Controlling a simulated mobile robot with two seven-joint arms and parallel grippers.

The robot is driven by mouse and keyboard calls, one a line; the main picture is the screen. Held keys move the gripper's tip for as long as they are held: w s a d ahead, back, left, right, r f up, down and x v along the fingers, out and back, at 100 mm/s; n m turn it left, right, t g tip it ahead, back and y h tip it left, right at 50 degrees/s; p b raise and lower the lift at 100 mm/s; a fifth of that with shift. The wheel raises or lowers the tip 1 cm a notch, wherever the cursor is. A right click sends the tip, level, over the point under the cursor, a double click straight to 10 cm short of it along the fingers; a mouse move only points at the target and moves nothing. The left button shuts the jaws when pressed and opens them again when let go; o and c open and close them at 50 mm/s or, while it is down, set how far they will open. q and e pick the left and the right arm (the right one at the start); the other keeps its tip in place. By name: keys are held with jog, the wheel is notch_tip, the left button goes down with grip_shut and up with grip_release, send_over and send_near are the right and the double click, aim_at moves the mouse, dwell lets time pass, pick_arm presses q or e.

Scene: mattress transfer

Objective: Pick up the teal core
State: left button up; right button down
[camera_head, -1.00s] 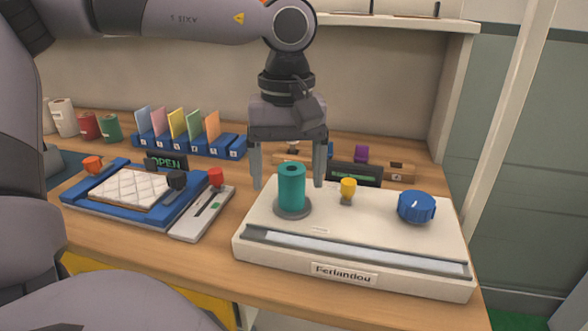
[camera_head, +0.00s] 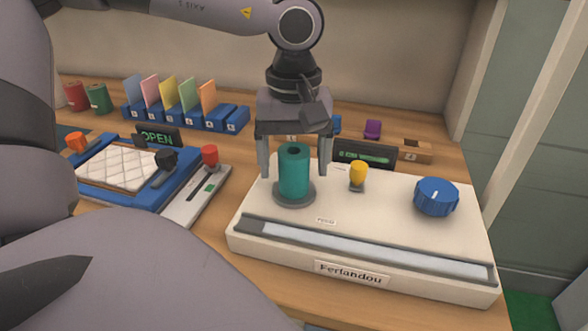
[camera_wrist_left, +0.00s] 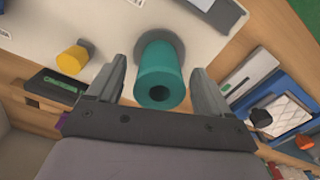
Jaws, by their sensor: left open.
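The teal core (camera_head: 294,173) is an upright hollow cylinder on a round grey base on top of the white machine (camera_head: 380,235). My left gripper (camera_head: 294,170) is open, pointing down, with one finger on each side of the core. In the left wrist view the core (camera_wrist_left: 160,75) shows between the two open fingers (camera_wrist_left: 163,82), with visible gaps on both sides. Its hole faces the camera. My right gripper is not in view.
A yellow knob (camera_head: 358,174) stands close to the right of the core, and a blue dial (camera_head: 436,196) further right. A blue tray (camera_head: 180,190) with a white quilted pad and a red knob (camera_head: 210,155) lie left. Coloured cards (camera_head: 169,92) stand behind.

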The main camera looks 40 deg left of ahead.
pick_arm(q)
notch_tip(320, 180, down, 2)
jog(key=shift+c, duration=0.3)
jog(key=c, duration=1.1)
jog(key=shift+o, duration=0.2)
jog(key=shift+w+r, duration=0.1)
jog(key=shift+r, duration=0.05)
